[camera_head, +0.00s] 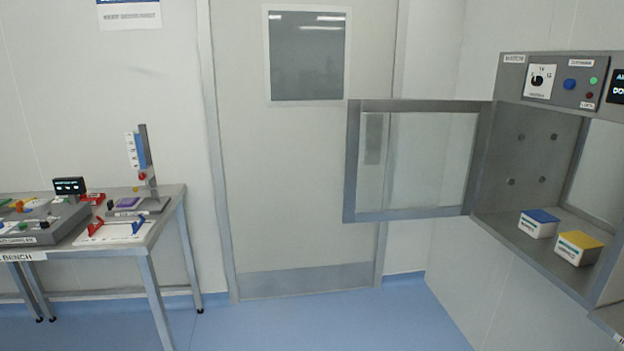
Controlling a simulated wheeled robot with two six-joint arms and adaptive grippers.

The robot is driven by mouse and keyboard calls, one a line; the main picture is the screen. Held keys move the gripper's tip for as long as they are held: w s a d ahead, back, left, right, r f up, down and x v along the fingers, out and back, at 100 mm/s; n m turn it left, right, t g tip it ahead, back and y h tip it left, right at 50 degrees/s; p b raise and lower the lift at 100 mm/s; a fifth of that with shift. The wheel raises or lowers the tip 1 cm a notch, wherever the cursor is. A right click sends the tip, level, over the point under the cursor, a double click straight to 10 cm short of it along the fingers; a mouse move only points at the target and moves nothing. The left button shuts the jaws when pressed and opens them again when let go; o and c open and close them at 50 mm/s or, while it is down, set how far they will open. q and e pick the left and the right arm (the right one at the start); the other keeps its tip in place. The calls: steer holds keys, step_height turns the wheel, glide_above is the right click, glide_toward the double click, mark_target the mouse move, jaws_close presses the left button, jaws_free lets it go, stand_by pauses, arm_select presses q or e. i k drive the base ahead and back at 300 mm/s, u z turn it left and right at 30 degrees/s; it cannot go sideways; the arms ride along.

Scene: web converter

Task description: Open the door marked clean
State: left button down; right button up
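A pass-through cabinet (522,160) is set in the wall at the right. Its grey-framed glass door (358,160) is swung wide open to the left, in front of a large closed room door (300,185). I cannot read the word "clean" on either door. A second glass pane (600,180) shows at the cabinet's right side; it is cut off by the frame edge. A box with a blue lid (539,222) and a box with a yellow lid (578,248) stand on the cabinet floor. Neither of my grippers is in view.
A control panel (567,82) with a dial, a blue button and small lights sits above the cabinet opening. A metal bench (166,225) with several small items stands at the left. The blue floor (330,320) between bench and cabinet is clear.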

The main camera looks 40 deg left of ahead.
mark_target(355, 107)
steer(key=z, duration=1.5)
steer(key=k, duration=0.1)
steer(key=u, duration=3.15)
steer(key=i, duration=0.8)
steer(key=u, duration=0.45)
steer(key=i, duration=1.1)
steer(key=z, duration=1.15)
steer(key=i, duration=0.8)
steer(key=z, duration=0.85)
